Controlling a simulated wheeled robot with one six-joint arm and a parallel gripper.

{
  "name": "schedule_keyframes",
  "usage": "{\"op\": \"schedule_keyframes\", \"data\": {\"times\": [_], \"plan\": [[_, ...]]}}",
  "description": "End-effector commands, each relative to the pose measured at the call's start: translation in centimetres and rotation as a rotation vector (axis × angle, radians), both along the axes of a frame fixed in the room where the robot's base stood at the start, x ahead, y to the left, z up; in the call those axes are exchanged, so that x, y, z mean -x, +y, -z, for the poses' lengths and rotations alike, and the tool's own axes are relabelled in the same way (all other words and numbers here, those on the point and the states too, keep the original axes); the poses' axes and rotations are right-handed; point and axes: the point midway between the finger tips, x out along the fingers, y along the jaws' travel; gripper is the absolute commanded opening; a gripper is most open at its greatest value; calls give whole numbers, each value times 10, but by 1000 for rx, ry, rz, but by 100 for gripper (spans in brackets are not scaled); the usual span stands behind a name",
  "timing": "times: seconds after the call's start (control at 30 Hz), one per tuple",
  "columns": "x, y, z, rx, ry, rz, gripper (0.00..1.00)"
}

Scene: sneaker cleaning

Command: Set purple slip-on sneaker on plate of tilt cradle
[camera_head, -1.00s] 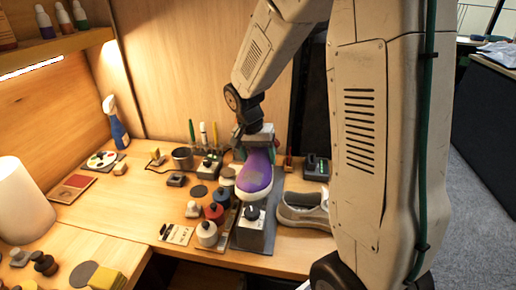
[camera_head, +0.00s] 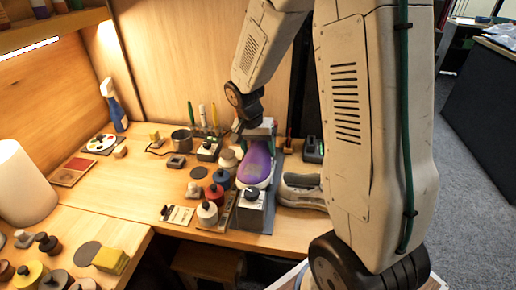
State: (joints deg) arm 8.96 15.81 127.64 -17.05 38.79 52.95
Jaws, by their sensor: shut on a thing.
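The purple slip-on sneaker (camera_head: 257,163) is in the head view, toe toward me, over the grey tilt cradle (camera_head: 253,212). It looks lower and close over the cradle; whether its sole touches the plate cannot be told. My gripper (camera_head: 258,134) is at the sneaker's far, heel end and is shut on it. The fingertips are mostly hidden behind the sneaker and my wrist. The cradle's plate is largely covered by the sneaker; its grey front block with a dark knob shows.
A beige sneaker (camera_head: 302,190) lies right of the cradle, partly behind my arm. Several capped jars (camera_head: 208,212) stand close on the left. The bench's left middle (camera_head: 130,185) is mostly clear.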

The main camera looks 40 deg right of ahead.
Motion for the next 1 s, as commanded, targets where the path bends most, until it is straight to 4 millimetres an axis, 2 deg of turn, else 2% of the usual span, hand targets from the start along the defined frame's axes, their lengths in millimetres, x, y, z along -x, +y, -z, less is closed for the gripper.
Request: {"op": "schedule_keyframes", "data": {"times": [0.43,0.47,0.53,0.57,0.83,1.0], "plan": [[0,0,1,0,2,-1,32],[0,0,1,0,2,-1,71],[0,0,1,0,2,-1,90],[0,0,1,0,2,-1,94],[0,0,1,0,1,0,94],[0,0,-8,0,-2,1,94]]}}
